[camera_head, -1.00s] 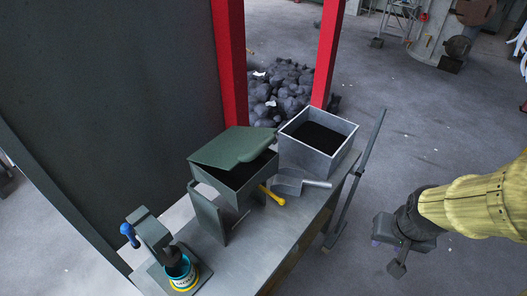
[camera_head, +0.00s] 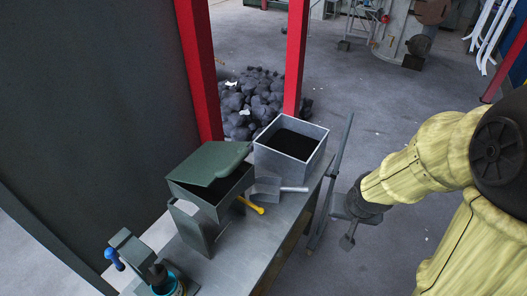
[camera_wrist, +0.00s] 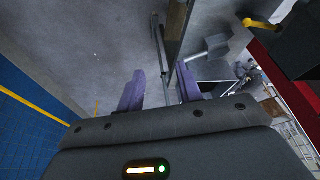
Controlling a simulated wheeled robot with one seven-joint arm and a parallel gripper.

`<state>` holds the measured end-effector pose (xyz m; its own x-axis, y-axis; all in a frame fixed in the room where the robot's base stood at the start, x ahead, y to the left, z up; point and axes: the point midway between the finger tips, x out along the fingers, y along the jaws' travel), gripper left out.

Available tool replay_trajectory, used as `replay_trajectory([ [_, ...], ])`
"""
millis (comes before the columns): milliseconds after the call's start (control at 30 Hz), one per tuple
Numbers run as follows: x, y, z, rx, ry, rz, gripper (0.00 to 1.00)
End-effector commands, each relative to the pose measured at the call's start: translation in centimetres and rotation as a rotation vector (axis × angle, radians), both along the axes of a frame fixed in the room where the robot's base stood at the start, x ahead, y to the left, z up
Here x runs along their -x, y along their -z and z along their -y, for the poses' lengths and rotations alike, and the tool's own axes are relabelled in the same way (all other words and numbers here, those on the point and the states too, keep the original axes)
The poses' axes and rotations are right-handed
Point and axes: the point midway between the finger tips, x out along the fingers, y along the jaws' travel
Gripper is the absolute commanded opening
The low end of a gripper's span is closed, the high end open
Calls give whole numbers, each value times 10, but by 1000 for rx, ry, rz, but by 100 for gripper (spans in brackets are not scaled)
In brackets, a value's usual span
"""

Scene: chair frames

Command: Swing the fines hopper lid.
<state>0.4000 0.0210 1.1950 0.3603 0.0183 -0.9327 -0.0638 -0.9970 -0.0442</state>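The fines hopper (camera_head: 224,204) is a dark green box on the metal bench. Its green lid (camera_head: 207,166) lies over the top at a slant, with a dark gap under its near right edge. A yellow handle (camera_head: 250,205) sticks out at the hopper's right side; it also shows in the wrist view (camera_wrist: 262,23). My gripper (camera_head: 352,218) is to the right of the bench, apart from the hopper. In the wrist view my gripper (camera_wrist: 161,82) has its two purple fingers spread with nothing between them. The hopper (camera_wrist: 292,45) is dark at the upper right there.
A grey bin (camera_head: 285,165) of dark material and a metal scoop (camera_head: 278,189) stand beside the hopper. A tall bar (camera_head: 335,170) rises along the bench's right edge. Red posts (camera_head: 297,60) and a rock pile (camera_head: 248,100) are behind. Open floor lies right.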

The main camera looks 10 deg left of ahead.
Motion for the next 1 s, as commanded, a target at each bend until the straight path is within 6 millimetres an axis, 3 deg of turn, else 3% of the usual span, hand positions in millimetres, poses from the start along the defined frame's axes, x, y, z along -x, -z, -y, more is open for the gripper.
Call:
replay_trajectory([
  [33,-13,-14,-10,-36,8,25,35],
  [233,-52,-36,-76,-311,39,110,35],
  [367,-62,-59,-129,-569,58,94,35],
  [533,-57,-95,-189,-897,82,-8,35],
  [700,-51,-113,-213,-1049,94,-85,35],
  [1000,-50,-112,-214,-1057,96,-90,35],
])
